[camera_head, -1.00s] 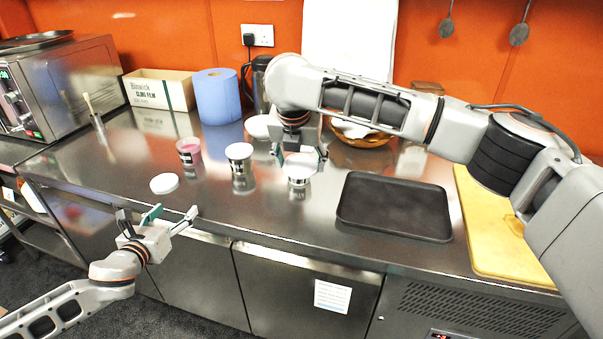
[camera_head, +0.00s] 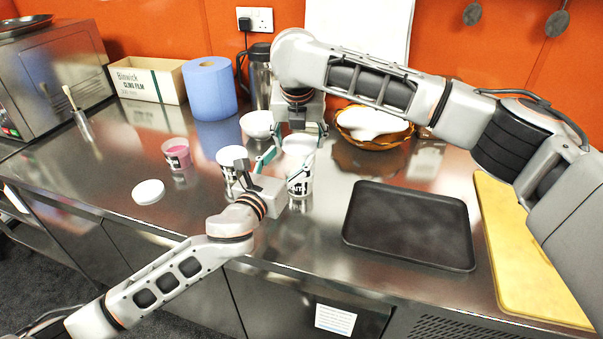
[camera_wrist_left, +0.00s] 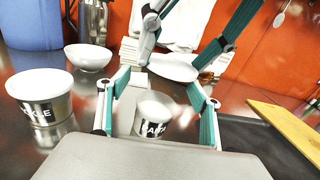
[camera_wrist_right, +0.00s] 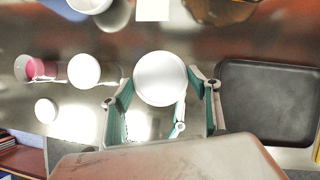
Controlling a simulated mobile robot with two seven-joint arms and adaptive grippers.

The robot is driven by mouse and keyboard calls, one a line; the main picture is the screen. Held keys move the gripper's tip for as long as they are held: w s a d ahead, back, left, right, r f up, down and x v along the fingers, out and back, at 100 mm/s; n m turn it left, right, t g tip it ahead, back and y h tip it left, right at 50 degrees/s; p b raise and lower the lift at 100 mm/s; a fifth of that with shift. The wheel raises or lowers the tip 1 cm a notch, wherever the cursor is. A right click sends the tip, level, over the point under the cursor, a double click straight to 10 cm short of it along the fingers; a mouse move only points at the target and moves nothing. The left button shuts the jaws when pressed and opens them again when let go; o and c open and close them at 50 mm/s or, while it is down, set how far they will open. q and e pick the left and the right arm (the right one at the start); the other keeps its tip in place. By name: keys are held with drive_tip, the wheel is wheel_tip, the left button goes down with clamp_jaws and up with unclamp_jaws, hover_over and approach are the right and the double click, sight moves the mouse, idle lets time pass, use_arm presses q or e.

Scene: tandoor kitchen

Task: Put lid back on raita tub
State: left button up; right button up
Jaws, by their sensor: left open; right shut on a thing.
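In the left wrist view the raita tub (camera_wrist_left: 152,122) stands upright between the spread fingers of my left gripper (camera_wrist_left: 158,100), which is open. In the head view my left gripper (camera_head: 272,170) is low at the tub's left side. My right gripper (camera_head: 296,140) points down above the tub. It is shut on a white round lid (camera_wrist_right: 161,78). In the left wrist view this lid (camera_wrist_left: 172,67) appears above the tub rim and apart from it.
A pickle tub (camera_head: 230,156) and a pink-filled tub (camera_head: 176,154) stand to the left. Another white lid (camera_head: 148,191) lies on the counter. A white bowl (camera_head: 257,124), blue roll (camera_head: 209,88) and basket (camera_head: 376,142) are behind. A black tray (camera_head: 410,225) lies right.

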sight(295, 193)
use_arm(q)
drive_tip(key=shift+d+r, duration=0.55)
drive_tip(key=shift+d, duration=0.15)
wheel_tip(295, 193, down, 8)
drive_tip(key=shift+r, duration=0.1)
drive_tip(key=x, duration=0.6)
drive_tip(key=shift+f, duration=0.2)
drive_tip(key=shift+x, duration=0.8)
